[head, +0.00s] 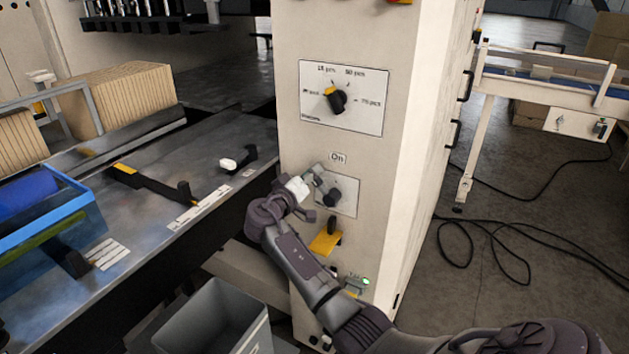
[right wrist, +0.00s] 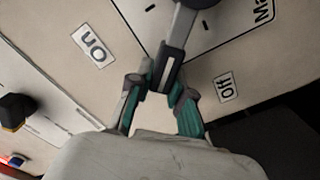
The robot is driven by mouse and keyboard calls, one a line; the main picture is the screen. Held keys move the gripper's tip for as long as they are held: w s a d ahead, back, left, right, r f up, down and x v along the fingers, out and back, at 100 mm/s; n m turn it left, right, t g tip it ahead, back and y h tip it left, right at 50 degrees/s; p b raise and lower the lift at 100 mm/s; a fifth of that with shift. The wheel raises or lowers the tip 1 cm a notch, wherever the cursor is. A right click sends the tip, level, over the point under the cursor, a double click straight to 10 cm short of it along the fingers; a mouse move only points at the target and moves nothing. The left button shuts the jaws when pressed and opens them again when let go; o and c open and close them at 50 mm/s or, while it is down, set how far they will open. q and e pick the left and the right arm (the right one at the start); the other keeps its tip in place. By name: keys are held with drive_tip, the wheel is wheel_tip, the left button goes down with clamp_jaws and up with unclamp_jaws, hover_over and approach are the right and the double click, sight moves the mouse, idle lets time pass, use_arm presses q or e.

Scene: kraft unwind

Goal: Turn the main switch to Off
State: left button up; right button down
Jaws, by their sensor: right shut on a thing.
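The main switch has a dark round hub (head: 332,198) on a pale plate (head: 349,190) low on the cabinet front. In the right wrist view its grey handle with a dark end (right wrist: 172,66) reaches down from the hub, between the On label (right wrist: 94,46) and the Off label (right wrist: 226,87). The On label also shows above the plate in the head view (head: 338,158); the Off label is not visible there. My right gripper (head: 318,176) is shut on the handle end, its teal-padded fingers (right wrist: 161,92) on either side. My left gripper is not in view.
Above the switch is a dial with a black and yellow knob (head: 336,99). Below it is a yellow bracket with a dark knob (head: 325,241). A grey bin (head: 213,318) stands at the cabinet's lower left. A metal table (head: 150,200) is left; cables (head: 497,262) lie on the floor right.

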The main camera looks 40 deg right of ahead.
drive_tip(key=shift+w+a+f+n, duration=0.15)
drive_tip(key=shift+w+f+n, duration=0.15)
drive_tip(key=shift+f+n, duration=0.2)
drive_tip(key=shift+w+a+f+n+b, duration=0.1)
drive_tip(key=shift+w+f+n+b, duration=0.25)
drive_tip(key=shift+f+n, duration=0.8)
drive_tip(key=shift+w+a+f+n+b, duration=0.2)
drive_tip(key=shift+f+n+b, duration=0.35)
drive_tip(key=shift+n, duration=1.1)
drive_tip(key=shift+w+a+f+n+b, duration=0.1)
drive_tip(key=shift+w+f+n+b, duration=0.25)
drive_tip(key=shift+f+n, duration=0.8)
drive_tip(key=shift+r+n, duration=0.2)
drive_tip(key=shift+n, duration=0.15)
drive_tip(key=c, duration=1)
unclamp_jaws()
drive_tip(key=shift+c, duration=0.2)
